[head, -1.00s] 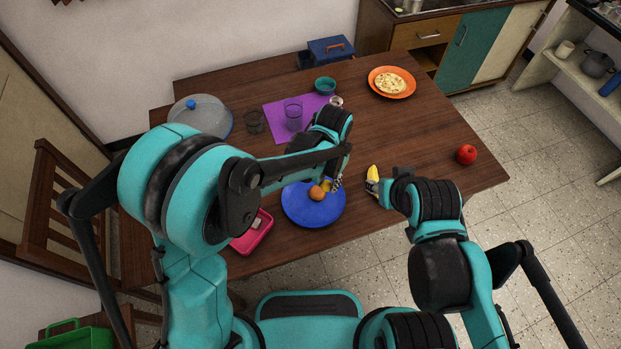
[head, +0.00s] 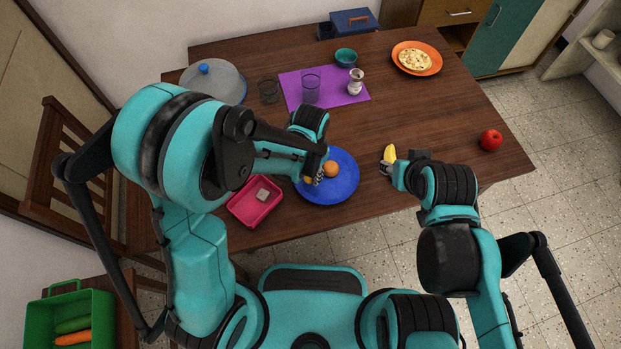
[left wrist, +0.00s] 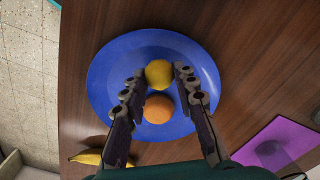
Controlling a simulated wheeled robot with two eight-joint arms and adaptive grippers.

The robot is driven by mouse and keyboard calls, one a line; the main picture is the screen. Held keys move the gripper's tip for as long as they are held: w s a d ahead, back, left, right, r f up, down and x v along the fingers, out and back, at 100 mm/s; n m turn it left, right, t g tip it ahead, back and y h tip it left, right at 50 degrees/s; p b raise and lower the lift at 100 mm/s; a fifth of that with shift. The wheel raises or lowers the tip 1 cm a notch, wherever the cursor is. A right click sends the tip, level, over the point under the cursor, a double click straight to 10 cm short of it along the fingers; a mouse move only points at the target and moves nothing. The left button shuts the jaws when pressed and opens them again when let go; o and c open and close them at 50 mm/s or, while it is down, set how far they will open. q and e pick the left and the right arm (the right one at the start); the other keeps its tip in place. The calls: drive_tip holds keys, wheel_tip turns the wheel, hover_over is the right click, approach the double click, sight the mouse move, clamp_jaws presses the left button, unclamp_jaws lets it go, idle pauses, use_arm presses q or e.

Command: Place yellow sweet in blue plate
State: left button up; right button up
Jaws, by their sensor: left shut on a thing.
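The blue plate (head: 345,188) lies near the table's front edge, with a round orange fruit (head: 330,168) on it. My left gripper (head: 315,178) is over the plate's left part, left of the orange fruit. In the left wrist view, the round yellow sweet (left wrist: 158,73) is between the fingertips of my left gripper (left wrist: 160,76), which is shut on it. The orange fruit (left wrist: 158,108) is close beside it, over the blue plate (left wrist: 105,85). My right gripper (head: 386,169) is by a yellow banana (head: 389,153) right of the plate; its jaw opening is too small to tell.
A pink tray (head: 240,214) with a small pale block is left of the plate. A purple mat (head: 295,94) with a glass and a small vase lies behind. An orange plate (head: 432,66) stands at back right, a red apple (head: 491,140) at right. The table's middle right is clear.

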use_arm(q)
drive_tip(key=shift+f+b, duration=0.35)
drive_tip(key=shift+f, duration=0.95)
drive_tip(key=shift+f, duration=0.15)
drive_tip(key=o, duration=0.7)
drive_tip(key=shift+c, duration=0.2)
